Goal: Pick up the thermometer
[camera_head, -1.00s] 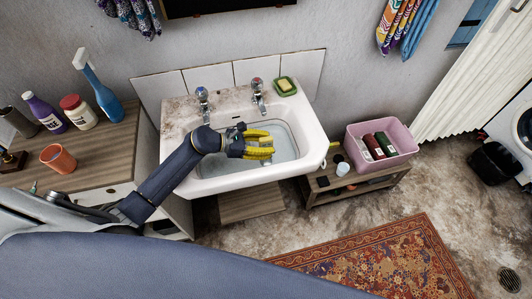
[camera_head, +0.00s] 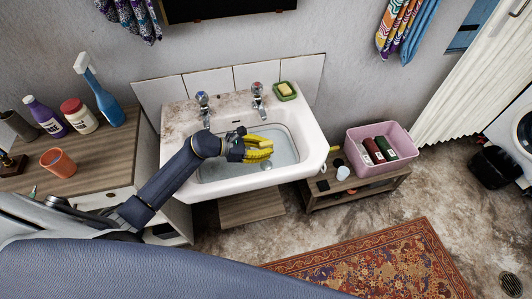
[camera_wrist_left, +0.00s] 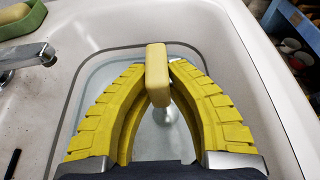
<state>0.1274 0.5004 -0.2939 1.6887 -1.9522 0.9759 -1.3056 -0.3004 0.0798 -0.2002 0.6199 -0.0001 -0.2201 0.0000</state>
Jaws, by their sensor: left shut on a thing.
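My left gripper (camera_head: 268,147) reaches over the basin of the stone washtrough (camera_head: 312,150), above the water. Its yellow ribbed fingers are shut on a pale yellow, block-shaped thing, which looks to be the thermometer (camera_wrist_left: 157,75). In the left wrist view the block sits between the fingertips of the left gripper (camera_wrist_left: 160,80), with a pale stem showing faintly below it. In the head view the fingers mostly hide it. My right gripper is not in view.
Two taps (camera_head: 258,97) stand at the trough's back, beside a green soap dish (camera_head: 286,92). A wooden counter (camera_head: 105,160) at left holds a blue spray bottle (camera_head: 98,88) and other bottles. A pink bin (camera_head: 400,140) stands on a low shelf at right.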

